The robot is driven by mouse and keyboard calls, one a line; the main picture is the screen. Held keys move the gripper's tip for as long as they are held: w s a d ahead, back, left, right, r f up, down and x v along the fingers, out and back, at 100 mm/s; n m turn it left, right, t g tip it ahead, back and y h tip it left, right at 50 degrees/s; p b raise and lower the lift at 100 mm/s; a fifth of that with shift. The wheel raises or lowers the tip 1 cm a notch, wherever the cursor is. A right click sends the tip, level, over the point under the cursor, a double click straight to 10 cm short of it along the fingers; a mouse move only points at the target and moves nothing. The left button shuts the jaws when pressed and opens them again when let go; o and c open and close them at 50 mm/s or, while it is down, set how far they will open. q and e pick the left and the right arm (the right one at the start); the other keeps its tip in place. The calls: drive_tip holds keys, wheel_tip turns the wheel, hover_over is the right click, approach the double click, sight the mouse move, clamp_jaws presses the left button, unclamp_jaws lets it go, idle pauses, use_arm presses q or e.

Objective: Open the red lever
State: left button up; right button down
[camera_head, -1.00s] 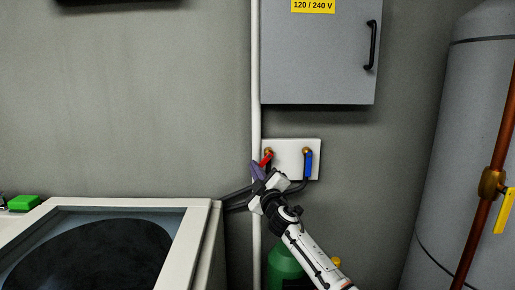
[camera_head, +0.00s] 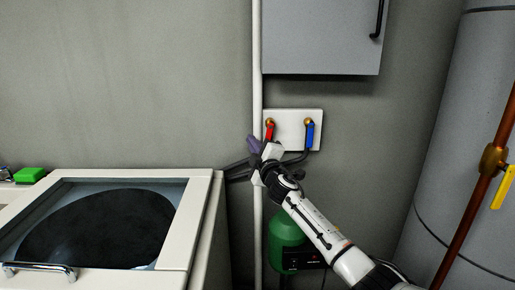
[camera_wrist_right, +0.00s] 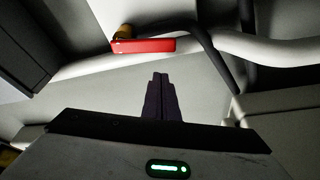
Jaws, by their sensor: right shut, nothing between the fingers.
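The red lever (camera_head: 269,132) hangs almost straight down from a brass fitting on a white wall plate (camera_head: 291,142). In the wrist view the red lever (camera_wrist_right: 146,46) lies across the upper picture, with its brass end at the left. My right gripper (camera_head: 253,143) is just left of and below the lever. Its dark fingers (camera_wrist_right: 160,82) are shut with nothing between them, and in the wrist view they show apart from the lever. My left gripper is not in view.
A blue lever (camera_head: 310,134) hangs right of the red one. Dark hoses run below the plate, and a white pipe (camera_head: 257,80) rises beside it. A grey box (camera_head: 320,40) is above. A white washer (camera_head: 200,205) stands left, a green container (camera_head: 285,240) below, a grey tank (camera_head: 455,150) right.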

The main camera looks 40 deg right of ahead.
drive_tip(key=r+v, duration=0.1)
drive_tip(key=v, duration=0.8)
drive_tip(key=shift+s+a+f, duration=0.2)
drive_tip(key=shift+a, duration=0.25)
drive_tip(key=shift+f, duration=0.1)
drive_tip(key=s+a+f+m+g+y, duration=0.15)
drive_tip(key=s+a+f, duration=0.25)
drive_tip(key=f, duration=0.4)
drive_tip(key=s+a+f+g+y, duration=0.15)
drive_tip(key=s+a+f, duration=0.25)
drive_tip(key=f, duration=0.4)
drive_tip(key=s+a+f+m+g+y, duration=0.1)
drive_tip(key=s+a+f+g, duration=0.2)
drive_tip(key=f, duration=0.5)
drive_tip(key=s+a+f+m+g+y, duration=0.1)
drive_tip(key=s+a+f+m, duration=0.1)
drive_tip(key=s+a+f, duration=0.3)
drive_tip(key=s+a+f+m+g+y, duration=0.1)
drive_tip(key=s+a+f, duration=0.4)
drive_tip(key=s, duration=0.6)
drive_tip(key=s+a+f+m+g+y, duration=0.2)
drive_tip(key=s+a+f, duration=0.3)
drive_tip(key=s, duration=0.4)
drive_tip(key=shift+a+m, duration=0.45)
drive_tip(key=shift+a, duration=0.3)
drive_tip(key=shift+d+f, duration=0.1)
drive_tip(key=shift+f, duration=0.05)
